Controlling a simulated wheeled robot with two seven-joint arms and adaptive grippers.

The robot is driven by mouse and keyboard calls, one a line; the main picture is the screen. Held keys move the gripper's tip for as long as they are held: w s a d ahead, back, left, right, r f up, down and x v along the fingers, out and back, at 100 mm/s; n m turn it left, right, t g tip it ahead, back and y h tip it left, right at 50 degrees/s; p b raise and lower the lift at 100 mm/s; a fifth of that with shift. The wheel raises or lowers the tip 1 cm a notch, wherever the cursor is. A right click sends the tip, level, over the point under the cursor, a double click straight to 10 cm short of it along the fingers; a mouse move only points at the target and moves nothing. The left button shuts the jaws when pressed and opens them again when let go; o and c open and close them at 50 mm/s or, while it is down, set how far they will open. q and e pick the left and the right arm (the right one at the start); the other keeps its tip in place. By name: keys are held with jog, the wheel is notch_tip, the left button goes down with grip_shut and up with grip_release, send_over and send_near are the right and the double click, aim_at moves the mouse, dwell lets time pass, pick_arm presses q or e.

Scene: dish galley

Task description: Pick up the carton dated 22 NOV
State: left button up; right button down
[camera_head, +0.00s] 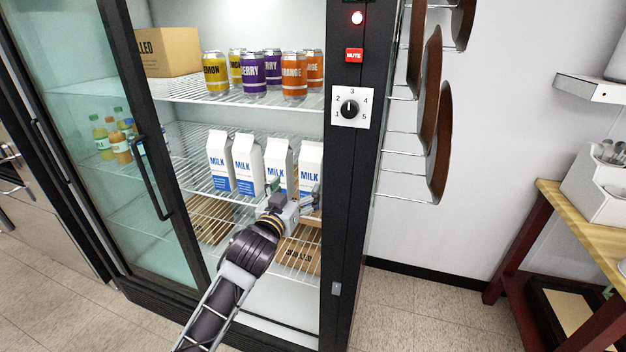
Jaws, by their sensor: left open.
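Four-sided white milk cartons with blue lettering stand upright in a row on the middle wire shelf of the fridge: a leftmost one (220,165), a second (247,165), a third (278,163) and a rightmost one (311,160). Their date print is too small to read, so I cannot tell which is dated 22 NOV. My left gripper (304,197) is open in front of the lower part of the two right cartons and hides some of them. I cannot tell whether it touches a carton. My right gripper is not in view.
Cans (253,75) and a cardboard box (168,52) stand on the shelf above. Bottles (119,138) show through the glass door (95,110). The black fridge post (350,200) stands close to the right of the cartons. Brown boxes lie below.

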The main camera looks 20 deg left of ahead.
aim_at(309, 172)
pick_arm(q)
jog(key=shift+w+d, duration=0.1)
jog(key=shift+w, duration=3.95)
jog(key=shift+w+d, duration=0.1)
jog(key=shift+w, duration=0.15)
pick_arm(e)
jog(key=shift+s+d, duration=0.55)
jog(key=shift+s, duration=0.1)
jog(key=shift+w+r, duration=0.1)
pick_arm(q)
jog(key=shift+w, duration=0.1)
jog(key=shift+w+p, duration=0.3)
jog(key=shift+w, duration=0.1)
jog(key=shift+w+d+f, duration=0.1)
jog(key=shift+w+f, duration=0.1)
jog(key=shift+w, duration=1.9)
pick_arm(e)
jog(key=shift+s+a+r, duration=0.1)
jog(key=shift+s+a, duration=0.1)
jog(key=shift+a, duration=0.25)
